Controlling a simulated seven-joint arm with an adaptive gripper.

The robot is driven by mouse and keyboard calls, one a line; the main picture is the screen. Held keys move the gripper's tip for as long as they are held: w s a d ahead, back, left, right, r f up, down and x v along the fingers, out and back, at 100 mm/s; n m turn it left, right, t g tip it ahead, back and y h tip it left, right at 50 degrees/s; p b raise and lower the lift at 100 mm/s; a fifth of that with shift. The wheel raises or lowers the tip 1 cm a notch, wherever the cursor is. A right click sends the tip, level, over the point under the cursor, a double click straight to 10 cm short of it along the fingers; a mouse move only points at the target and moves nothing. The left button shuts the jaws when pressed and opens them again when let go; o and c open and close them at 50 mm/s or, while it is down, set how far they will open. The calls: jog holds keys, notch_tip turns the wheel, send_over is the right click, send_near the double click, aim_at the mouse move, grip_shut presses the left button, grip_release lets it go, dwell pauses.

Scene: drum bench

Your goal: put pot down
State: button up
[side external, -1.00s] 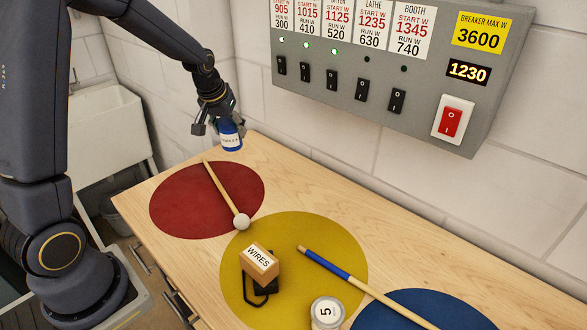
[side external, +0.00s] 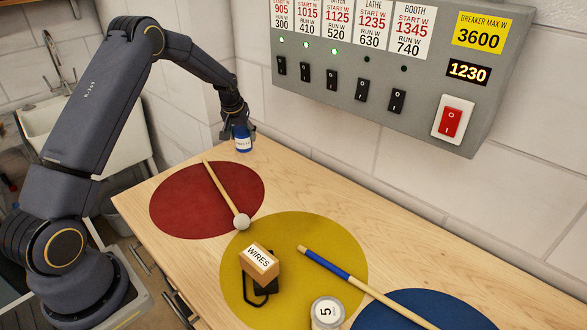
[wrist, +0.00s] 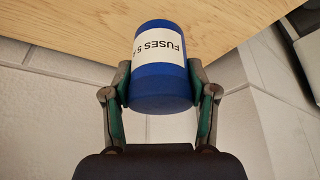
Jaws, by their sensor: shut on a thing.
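The blue pot (side external: 243,142) has a white label, and the wrist view shows the pot (wrist: 160,85) with "FUSES" on it, upside down in that picture. My gripper (side external: 239,133) is shut on the pot, with one finger on each side of it. The pot is at the far back corner of the wooden bench (side external: 300,190), near the wall. I cannot tell whether its base touches the bench top.
A red disc (side external: 180,205) bears part of a white-headed beater (side external: 225,194). A yellow disc (side external: 320,240) bears a box marked "WIRES" (side external: 259,262). A switch panel (side external: 420,110) hangs above.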

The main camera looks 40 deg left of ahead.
aim_at(244, 143)
jog(key=shift+w+a+f, duration=0.1)
jog(key=shift+w+f, duration=0.15)
jog(key=shift+f, duration=1.55)
jog(key=shift+f, duration=0.2)
jog(key=o, duration=1.2)
jog(key=shift+o, duration=0.2)
